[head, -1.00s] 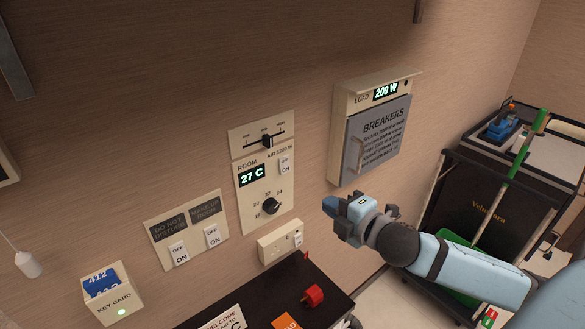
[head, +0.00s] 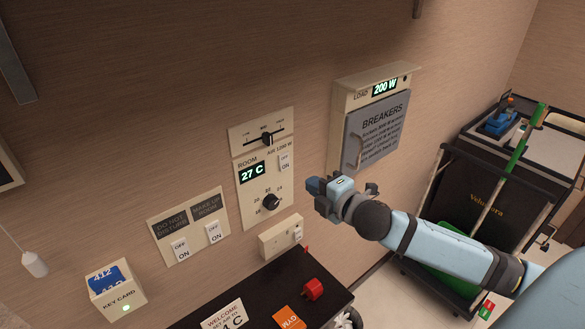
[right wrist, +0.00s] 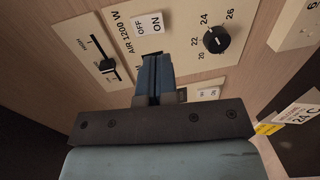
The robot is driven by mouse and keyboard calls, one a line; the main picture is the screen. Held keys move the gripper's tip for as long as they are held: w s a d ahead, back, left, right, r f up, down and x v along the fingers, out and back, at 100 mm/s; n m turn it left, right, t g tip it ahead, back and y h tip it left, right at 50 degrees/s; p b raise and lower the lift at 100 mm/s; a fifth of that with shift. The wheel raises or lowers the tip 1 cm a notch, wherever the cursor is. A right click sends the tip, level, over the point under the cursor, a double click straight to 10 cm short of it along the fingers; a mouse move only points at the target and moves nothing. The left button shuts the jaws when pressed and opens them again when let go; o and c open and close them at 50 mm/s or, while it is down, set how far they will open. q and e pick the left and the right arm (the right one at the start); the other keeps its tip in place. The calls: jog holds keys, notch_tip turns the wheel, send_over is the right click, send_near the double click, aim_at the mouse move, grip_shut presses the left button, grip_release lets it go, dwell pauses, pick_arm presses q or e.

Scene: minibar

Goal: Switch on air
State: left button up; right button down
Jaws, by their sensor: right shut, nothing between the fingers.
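The cream room panel (head: 247,215) is on the wall with a green "27 C" display (head: 252,172). Its air switch (head: 285,162), marked OFF and ON, sits beside the display under the words "AIR 1200 W". In the right wrist view the air switch (right wrist: 149,24) is just beyond the fingertips. A black temperature dial (head: 271,202) is below, and a slider (head: 266,139) above. My right gripper (head: 314,187) is shut and empty, to the right of the panel in the head view; its fingers (right wrist: 152,62) point toward the panel in the wrist view. My left gripper is not in view.
The breaker box (head: 377,128) to the right reads 200 W; its grey cover is closed. A socket plate (head: 281,237) is below the panel. A key card holder (head: 117,295) is at lower left. A dark table (head: 265,300) and a cart (head: 480,210) stand nearby.

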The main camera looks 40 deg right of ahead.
aim_at(286, 168)
jog(key=w, duration=0.2)
jog(key=w+p, duration=0.1)
jog(key=w, duration=0.1)
jog(key=w+p, duration=0.1)
jog(key=w, duration=0.2)
jog(key=shift+w+a+f, duration=0.1)
jog(key=shift+a+f, duration=0.15)
jog(key=shift+f, duration=0.05)
jog(key=shift+w+f, duration=0.1)
jog(key=shift+w, duration=0.25)
jog(key=shift+w+a+f, duration=0.1)
jog(key=shift+w, duration=0.1)
jog(key=shift+w+t+b, duration=0.15)
jog(key=shift+t+b, duration=0.15)
jog(key=shift+b, duration=0.5)
